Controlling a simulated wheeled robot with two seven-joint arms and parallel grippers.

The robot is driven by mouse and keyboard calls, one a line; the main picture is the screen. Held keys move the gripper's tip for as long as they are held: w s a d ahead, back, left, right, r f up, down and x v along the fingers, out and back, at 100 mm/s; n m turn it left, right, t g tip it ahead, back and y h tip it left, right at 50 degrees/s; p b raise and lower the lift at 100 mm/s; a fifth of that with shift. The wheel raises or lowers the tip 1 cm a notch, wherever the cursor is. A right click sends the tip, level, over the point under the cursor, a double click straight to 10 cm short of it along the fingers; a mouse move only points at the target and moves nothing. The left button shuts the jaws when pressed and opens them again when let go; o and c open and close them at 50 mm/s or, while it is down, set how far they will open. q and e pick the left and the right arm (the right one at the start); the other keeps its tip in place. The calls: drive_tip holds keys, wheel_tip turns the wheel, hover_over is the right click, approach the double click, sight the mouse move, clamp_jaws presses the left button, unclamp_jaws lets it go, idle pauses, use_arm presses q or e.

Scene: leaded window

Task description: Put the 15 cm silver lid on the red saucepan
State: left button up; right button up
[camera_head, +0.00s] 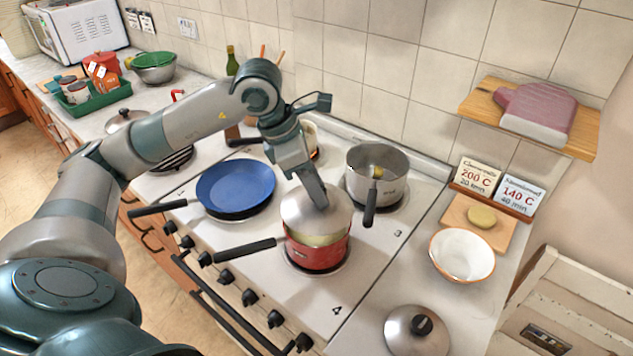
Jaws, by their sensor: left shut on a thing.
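The red saucepan (319,256) stands on the front right of the hob, with its black handle (245,250) pointing left. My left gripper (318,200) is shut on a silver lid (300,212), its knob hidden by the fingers. The lid is over the red saucepan and looks tilted. A pale strip of the pan's inside shows below the lid's near edge; I cannot tell whether the lid touches the far rim. Another silver lid (405,335) with a black knob lies on the right worktop. My right gripper is not in view.
A grey saucepan (365,160) stands close behind, its handle pointing towards the red pan. A blue frying pan (225,190) is to the left. A white bowl (462,256), a board (460,233) and recipe cards (480,175) are at right. A shelf (580,130) juts from the wall.

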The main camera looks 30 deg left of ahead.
use_arm(q)
drive_tip(key=shift+f, duration=0.5)
drive_tip(key=shift+f+b, duration=0.7)
drive_tip(key=shift+b, duration=0.25)
drive_tip(key=shift+f+b, duration=0.1)
drive_tip(key=shift+b, duration=0.5)
idle(0.5)
drive_tip(key=shift+a+f, duration=0.2)
idle(0.5)
